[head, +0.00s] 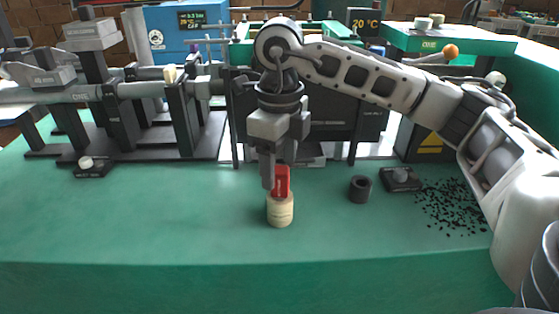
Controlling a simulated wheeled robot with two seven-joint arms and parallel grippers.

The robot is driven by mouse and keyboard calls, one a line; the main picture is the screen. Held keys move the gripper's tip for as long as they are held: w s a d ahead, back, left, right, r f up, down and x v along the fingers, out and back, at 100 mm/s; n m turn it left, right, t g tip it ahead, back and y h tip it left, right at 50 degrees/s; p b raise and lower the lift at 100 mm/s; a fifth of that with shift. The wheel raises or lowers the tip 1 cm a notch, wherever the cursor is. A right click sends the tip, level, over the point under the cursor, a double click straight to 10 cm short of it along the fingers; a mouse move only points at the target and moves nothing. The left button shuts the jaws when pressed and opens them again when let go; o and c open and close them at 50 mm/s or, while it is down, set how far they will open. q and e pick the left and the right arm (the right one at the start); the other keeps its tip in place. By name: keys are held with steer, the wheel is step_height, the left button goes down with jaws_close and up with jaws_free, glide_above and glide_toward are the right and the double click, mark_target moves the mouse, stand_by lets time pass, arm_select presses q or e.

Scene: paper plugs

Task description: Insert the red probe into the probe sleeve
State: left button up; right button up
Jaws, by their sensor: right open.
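The red probe (282,181) stands upright at the top of a pale, wood-coloured cylinder (280,211) near the middle of the green table. Its lower end is hidden, and I cannot tell whether it is inside the cylinder or behind its rim. A short dark hollow cylinder (360,189) stands to the right; I cannot tell which of the two cylinders is the probe sleeve. My right gripper (279,173) points down over the red probe, open, with one finger at the probe's left. The other finger is mostly hidden. My left gripper is not in view.
Small black granules (452,206) lie scattered at the right. A small dark block with a grey knob (400,179) stands near them. Grey bench apparatus (140,95) fills the back left.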

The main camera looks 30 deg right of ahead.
steer(key=shift+r+p, duration=1.7)
steer(key=shift+r, duration=0.8)
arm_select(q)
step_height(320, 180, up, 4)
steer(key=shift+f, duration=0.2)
arm_select(e)
steer(key=shift+r, duration=0.1)
arm_select(q)
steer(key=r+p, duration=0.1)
steer(key=p, duration=0.3)
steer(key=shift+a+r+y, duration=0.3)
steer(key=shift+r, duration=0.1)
arm_select(e)
step_height(320, 180, up, 16)
steer(key=shift+f, duration=0.2)
